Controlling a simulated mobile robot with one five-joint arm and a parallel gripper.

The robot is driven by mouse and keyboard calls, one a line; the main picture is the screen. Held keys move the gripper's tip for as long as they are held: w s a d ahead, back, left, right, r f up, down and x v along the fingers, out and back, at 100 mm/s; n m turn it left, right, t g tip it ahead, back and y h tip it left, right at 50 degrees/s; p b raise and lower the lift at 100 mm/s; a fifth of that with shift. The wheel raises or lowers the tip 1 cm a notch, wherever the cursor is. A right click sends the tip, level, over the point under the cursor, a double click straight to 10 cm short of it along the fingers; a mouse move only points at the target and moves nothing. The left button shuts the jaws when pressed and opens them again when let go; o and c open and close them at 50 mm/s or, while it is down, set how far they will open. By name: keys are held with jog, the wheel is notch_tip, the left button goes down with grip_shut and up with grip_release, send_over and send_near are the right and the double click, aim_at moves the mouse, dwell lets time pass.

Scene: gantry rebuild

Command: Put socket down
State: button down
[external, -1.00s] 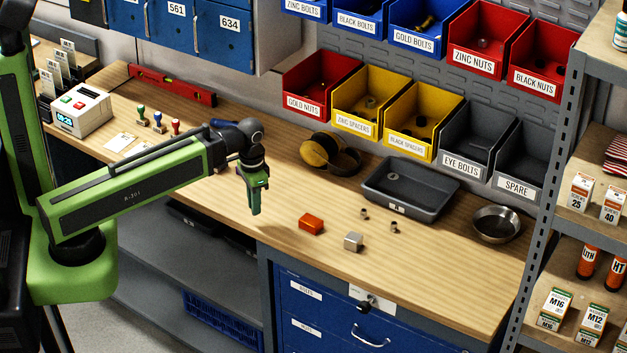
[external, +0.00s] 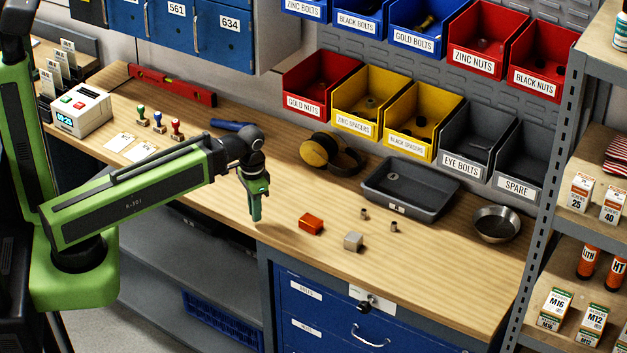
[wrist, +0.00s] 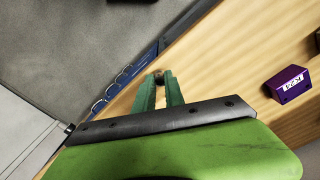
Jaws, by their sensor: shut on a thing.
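My gripper (external: 256,207) points down just above the front edge of the wooden bench (external: 450,290), left of the orange block. In the wrist view its green fingers (wrist: 159,84) are closed on a small dark socket (wrist: 158,75) at their tips. The socket is mostly hidden by the fingers and too small to make out in the external view. I cannot tell whether it touches the bench top.

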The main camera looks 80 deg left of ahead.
notch_tip(320, 180, up, 10)
jog(key=w+p, duration=0.1)
jog(key=p, duration=0.9)
jog(key=a+f+b, duration=0.2)
jog(key=a, duration=0.2)
jog(key=a+f+b, duration=0.6)
jog(key=a, duration=0.1)
jog(key=shift+a, duration=0.3)
jog(key=shift+a+r, duration=0.1)
jog(key=shift+a, duration=0.1)
notch_tip(320, 180, down, 4)
jog(key=b, duration=0.4)
jog(key=shift+f, duration=0.25)
jog(key=shift+r, duration=0.25)
jog(key=shift+f, duration=0.2)
jog(key=c, duration=1.4)
grip_release()
